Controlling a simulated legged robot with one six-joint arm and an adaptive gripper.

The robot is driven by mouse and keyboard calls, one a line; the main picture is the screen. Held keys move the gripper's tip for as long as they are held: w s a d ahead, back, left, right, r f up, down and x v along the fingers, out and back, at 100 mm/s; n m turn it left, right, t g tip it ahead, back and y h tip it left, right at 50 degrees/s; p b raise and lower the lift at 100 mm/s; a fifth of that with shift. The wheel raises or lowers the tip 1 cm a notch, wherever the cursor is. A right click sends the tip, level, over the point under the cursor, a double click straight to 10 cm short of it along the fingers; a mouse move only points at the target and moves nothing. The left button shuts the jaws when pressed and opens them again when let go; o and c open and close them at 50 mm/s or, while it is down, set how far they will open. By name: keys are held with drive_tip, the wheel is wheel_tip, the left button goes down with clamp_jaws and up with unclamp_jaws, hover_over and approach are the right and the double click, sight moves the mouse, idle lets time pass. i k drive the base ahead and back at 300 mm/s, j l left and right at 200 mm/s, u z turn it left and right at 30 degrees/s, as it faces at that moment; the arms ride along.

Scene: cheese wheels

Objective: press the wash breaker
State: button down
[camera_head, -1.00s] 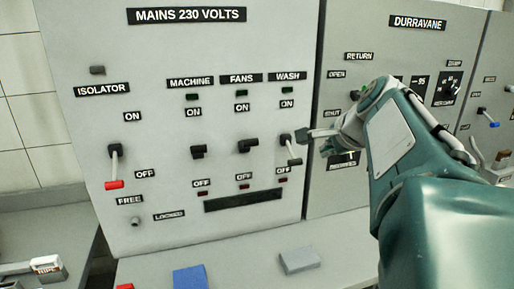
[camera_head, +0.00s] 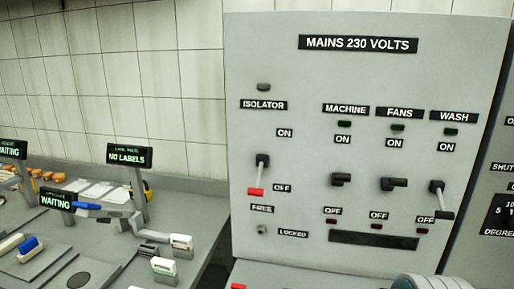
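The wash breaker (camera_head: 438,188) is on the right side of the grey mains panel (camera_head: 290,60), under the WASH label (camera_head: 453,116). Its dark hub carries a pale lever that points down, with its dark tip beside the OFF label (camera_head: 425,220). A dark green lamp (camera_head: 451,132) sits above it and looks unlit. My gripper is out of view. Only a rounded grey-green part of my arm shows at the bottom right edge.
The machine breaker (camera_head: 341,180) and fans breaker (camera_head: 393,183) sit left of the wash breaker. The isolator (camera_head: 261,170) has a red-tipped lever pointing down. A grey bench (camera_head: 190,218) with displays and stamps stands at left.

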sight(442, 205)
drive_tip(key=j+z, duration=0.3)
drive_tip(key=j, duration=0.35)
drive_tip(key=k+j+z, duration=0.1)
drive_tip(key=j+z, duration=0.2)
drive_tip(key=j, duration=0.35)
